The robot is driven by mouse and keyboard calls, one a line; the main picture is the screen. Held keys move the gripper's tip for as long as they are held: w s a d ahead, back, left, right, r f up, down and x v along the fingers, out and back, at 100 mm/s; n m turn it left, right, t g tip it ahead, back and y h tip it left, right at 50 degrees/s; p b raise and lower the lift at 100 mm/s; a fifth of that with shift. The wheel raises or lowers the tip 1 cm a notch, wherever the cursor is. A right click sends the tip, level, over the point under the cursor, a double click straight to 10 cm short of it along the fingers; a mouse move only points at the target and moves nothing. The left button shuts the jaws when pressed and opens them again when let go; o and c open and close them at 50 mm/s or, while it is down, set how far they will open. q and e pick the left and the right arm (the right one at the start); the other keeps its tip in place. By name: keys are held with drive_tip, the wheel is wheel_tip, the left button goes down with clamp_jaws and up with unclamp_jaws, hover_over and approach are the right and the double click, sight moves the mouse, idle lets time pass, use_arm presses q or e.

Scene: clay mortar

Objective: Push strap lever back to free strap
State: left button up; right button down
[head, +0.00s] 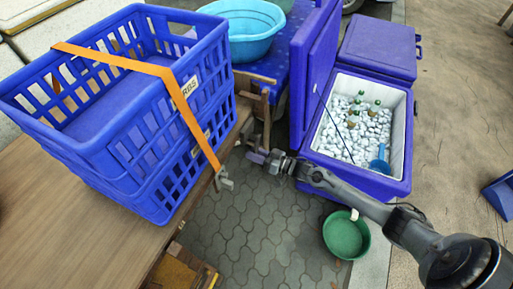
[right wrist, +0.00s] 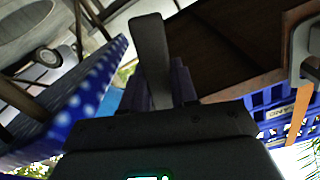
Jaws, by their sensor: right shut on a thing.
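An orange strap (head: 186,100) runs over the stacked blue crates (head: 128,150) and down their right side to a pale metal hook (head: 223,181) at the table edge. The strap also shows in the right wrist view (right wrist: 296,126), beside a grey metal fitting (right wrist: 303,50). My right gripper (head: 258,157) is off the table's right edge, right of the hook and apart from it. In the right wrist view it is shut on a grey flat bar (right wrist: 150,55) that stands up between its fingers. I cannot tell whether this bar is the strap lever. My left gripper is not in view.
A wooden table (head: 60,215) carries the crates. A blue cooler (head: 350,175) with ice and bottles stands right of my gripper. A light-blue basin (head: 240,28) is behind. A green bowl (head: 345,235) sits on the paving, which is mostly clear below my arm.

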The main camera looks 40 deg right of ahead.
drive_tip(key=m+p, duration=0.1)
drive_tip(key=a+r+m+p, duration=0.1)
drive_tip(key=shift+s+a+p, duration=0.15)
drive_tip(key=shift+s+p, duration=0.15)
drive_tip(key=shift+p, duration=0.1)
drive_tip(key=shift+s+a+m+p, duration=0.1)
drive_tip(key=shift+a+m+p, duration=0.1)
drive_tip(key=shift+m+p, duration=0.35)
drive_tip(key=c, duration=1)
unclamp_jaws()
drive_tip(key=shift+o, duration=0.2)
drive_tip(key=p+v, duration=0.3)
drive_tip(key=v, duration=0.8)
